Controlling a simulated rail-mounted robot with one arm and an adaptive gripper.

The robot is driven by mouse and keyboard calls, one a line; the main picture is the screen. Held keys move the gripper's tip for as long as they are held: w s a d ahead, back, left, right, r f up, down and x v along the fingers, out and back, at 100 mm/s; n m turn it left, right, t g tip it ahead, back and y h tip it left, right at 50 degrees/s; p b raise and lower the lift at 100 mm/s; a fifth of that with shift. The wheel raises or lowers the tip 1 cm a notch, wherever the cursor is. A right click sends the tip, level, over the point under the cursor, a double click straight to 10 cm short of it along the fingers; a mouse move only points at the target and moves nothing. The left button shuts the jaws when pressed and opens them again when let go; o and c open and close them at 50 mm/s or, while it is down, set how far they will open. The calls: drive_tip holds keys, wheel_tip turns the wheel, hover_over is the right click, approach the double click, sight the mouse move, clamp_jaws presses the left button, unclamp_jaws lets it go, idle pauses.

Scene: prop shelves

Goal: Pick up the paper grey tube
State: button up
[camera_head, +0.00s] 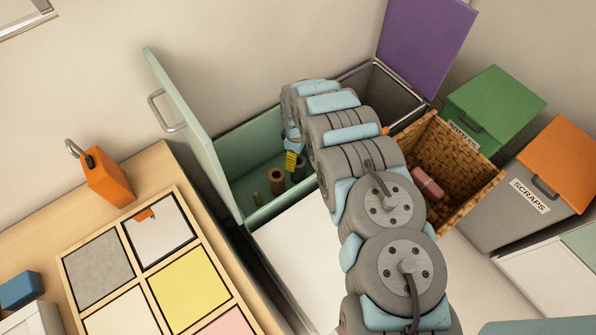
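A green drawer (225,151) stands open with its tall front panel at the left. Inside it a dark grey tube-like piece (299,174) stands partly hidden below my arm's end; I cannot tell for sure that it is the paper grey tube. My arm reaches over the drawer. The gripper end (291,158), with a yellow striped patch, points down close above the grey piece. Its fingers are too hidden to tell open from shut or any contact.
A wicker basket (470,205) at the right holds a pink roll (427,184). Green (495,105) and orange-lidded (555,165) bins stand beyond it. A purple lid (425,45) rises behind. A compartment tray (120,240) and orange padlock-like block (108,178) are on the left table.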

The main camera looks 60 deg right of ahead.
sight(297, 166)
drive_tip(key=shift+d+f+b, duration=0.15)
drive_tip(key=shift+f+b, duration=1.9)
drive_tip(key=shift+f, duration=2.05)
drive_tip(key=shift+r, duration=0.1)
drive_tip(key=c, duration=1.3)
